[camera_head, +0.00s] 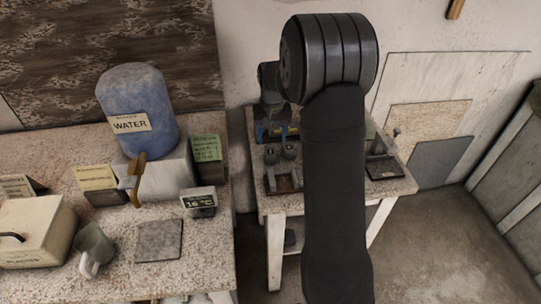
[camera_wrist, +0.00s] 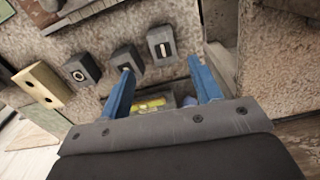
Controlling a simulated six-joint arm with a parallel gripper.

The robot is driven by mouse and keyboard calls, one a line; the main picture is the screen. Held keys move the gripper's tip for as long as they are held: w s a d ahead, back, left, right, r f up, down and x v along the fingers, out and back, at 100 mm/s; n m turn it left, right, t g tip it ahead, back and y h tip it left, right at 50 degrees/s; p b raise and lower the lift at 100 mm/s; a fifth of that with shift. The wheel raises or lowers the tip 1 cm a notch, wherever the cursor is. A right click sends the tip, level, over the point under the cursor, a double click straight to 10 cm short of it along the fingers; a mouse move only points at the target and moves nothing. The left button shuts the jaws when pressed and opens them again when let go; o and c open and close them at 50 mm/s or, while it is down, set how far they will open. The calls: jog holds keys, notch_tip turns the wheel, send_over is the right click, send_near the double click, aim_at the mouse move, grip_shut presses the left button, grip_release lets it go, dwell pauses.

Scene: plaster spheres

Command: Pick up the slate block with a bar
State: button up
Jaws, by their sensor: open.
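In the wrist view, three dark slate blocks with pale marks sit in a slanting row on a speckled top. The left block (camera_wrist: 81,69) bears a ring. The middle block (camera_wrist: 128,57) bears a pale mark, partly hidden by my left finger. The right block (camera_wrist: 161,44) bears an upright pale mark. Which mark is the bar is too small to tell surely. My gripper (camera_wrist: 160,66) is open, its two blue fingers apart, with nothing between their tips. The fingertips appear near the middle and right blocks. In the head view, small dark blocks (camera_head: 290,150) show beside my arm.
A tan block with holes (camera_wrist: 43,86) lies left of the row. A yellow item (camera_wrist: 150,104) shows between my fingers, lower down. In the head view, the small table (camera_head: 268,204) stands right of a bench (camera_head: 200,262) holding a water jug (camera_head: 137,100), a mug and signs.

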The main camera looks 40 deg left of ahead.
aim_at(270, 152)
jog(key=shift+s+a+f, duration=0.1)
jog(key=shift+f, duration=1.5)
jog(key=shift+s+a+f, duration=0.1)
jog(key=shift+f, duration=1.45)
jog(key=shift+c, duration=0.2)
jog(key=c, duration=1.1)
